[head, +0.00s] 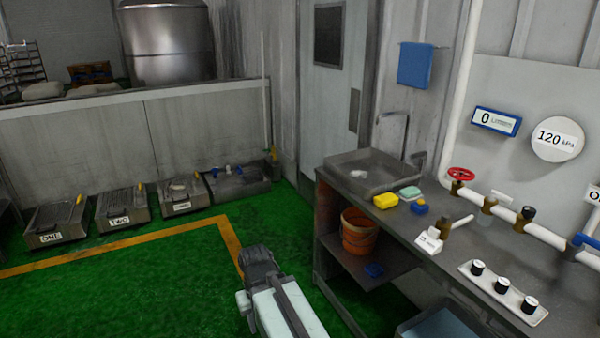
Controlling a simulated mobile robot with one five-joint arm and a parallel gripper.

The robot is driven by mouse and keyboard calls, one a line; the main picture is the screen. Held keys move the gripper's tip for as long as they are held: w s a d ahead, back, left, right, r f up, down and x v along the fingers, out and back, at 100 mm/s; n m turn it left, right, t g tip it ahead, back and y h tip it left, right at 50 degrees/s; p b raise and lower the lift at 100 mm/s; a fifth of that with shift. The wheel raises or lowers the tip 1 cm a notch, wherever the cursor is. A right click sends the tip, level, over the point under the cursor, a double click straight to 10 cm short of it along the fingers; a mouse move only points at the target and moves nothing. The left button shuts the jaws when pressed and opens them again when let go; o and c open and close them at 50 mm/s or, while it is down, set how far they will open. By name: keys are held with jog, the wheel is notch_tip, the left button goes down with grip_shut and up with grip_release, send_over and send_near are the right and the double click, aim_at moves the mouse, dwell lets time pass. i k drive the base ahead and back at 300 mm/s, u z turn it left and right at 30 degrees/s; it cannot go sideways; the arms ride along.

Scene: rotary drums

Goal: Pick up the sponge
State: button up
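A yellow block that looks like the sponge (386,201) lies on the grey counter (465,246), just in front of the sink basin. A pale green block (410,192) lies close to its right, and a small blue object (420,208) sits in front of that. My gripper (260,256) is at the lower middle, over the green floor, left of the counter and well apart from the sponge. It shows as a dark end on my pale arm. Its fingers are too small and dark to tell whether they are open.
The sink (372,171) stands behind the sponge. Pipes with a red valve wheel (461,174) run along the wall to the right. An orange bucket (359,232) stands on the lower shelf. A white knob panel (503,292) lies at the counter's near right. Green floor left is mostly clear.

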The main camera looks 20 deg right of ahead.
aim_at(388, 200)
jog(key=z, duration=0.2)
jog(key=i, duration=1.75)
jog(key=z, duration=0.35)
